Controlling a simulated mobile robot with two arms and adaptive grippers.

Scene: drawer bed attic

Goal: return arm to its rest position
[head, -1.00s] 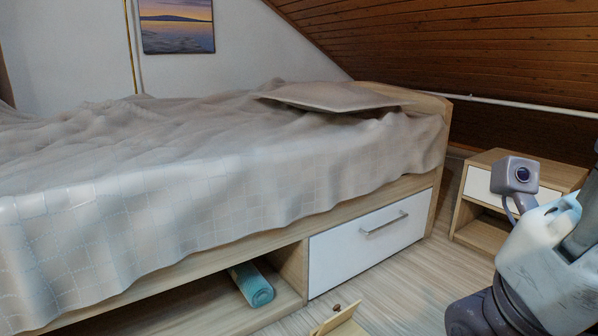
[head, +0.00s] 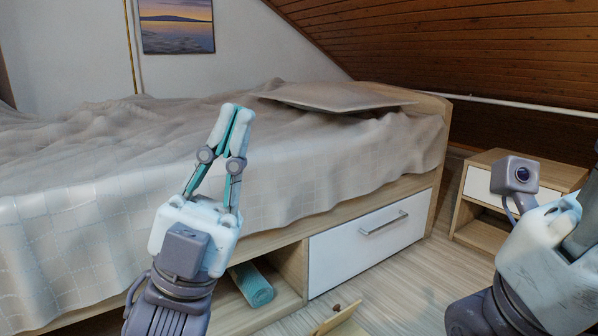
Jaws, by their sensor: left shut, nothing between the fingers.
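My left gripper (head: 235,112) is raised in front of the bed, with its fingers pointing up. The fingertips meet, and nothing shows between them. My left arm comes up from the bottom left below it. My right arm (head: 545,240) is at the right edge. Its camera block and white gripper body show, but its fingertips are cut off or hidden, so its jaws cannot be judged.
The bed (head: 330,175) with a rumpled cover fills the left and middle. Its white drawer (head: 372,243) is closed. A rolled teal mat (head: 253,286) lies in the open compartment. A nightstand (head: 484,232) stands at the right. A wooden piece (head: 340,320) is on the floor.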

